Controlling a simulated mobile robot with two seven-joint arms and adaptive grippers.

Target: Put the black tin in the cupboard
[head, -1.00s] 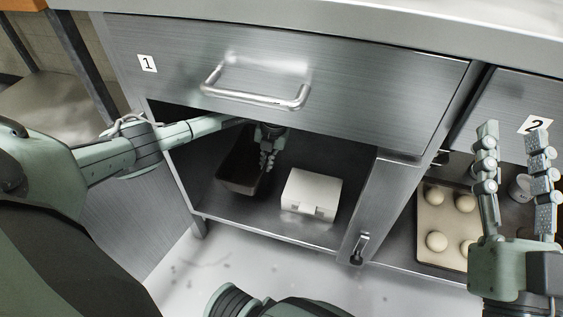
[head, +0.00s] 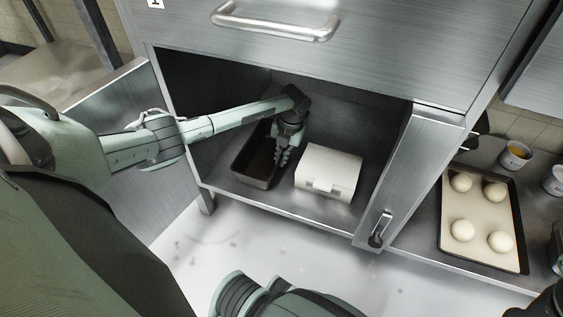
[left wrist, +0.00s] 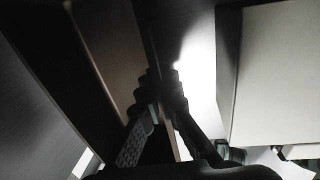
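The black tin (head: 240,165), a deep oblong loaf tin, sits inside the open cupboard (head: 222,188) on its floor, left of a white box. My left gripper (head: 283,157) reaches in from the left and is at the tin's right-hand side. In the left wrist view, the tin's brownish inside (left wrist: 108,45) is left of the fingers. The two fingers (left wrist: 164,78) are close together with the tin's wall seemingly between them. The dark picture partly hides the contact. My right gripper is not in view.
The white box (head: 328,172) stands close to the tin's right. A drawer with a bar handle (head: 275,28) is above the opening. At the right, a tray of dough balls (head: 482,221) and cups (head: 515,155) are on a shelf.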

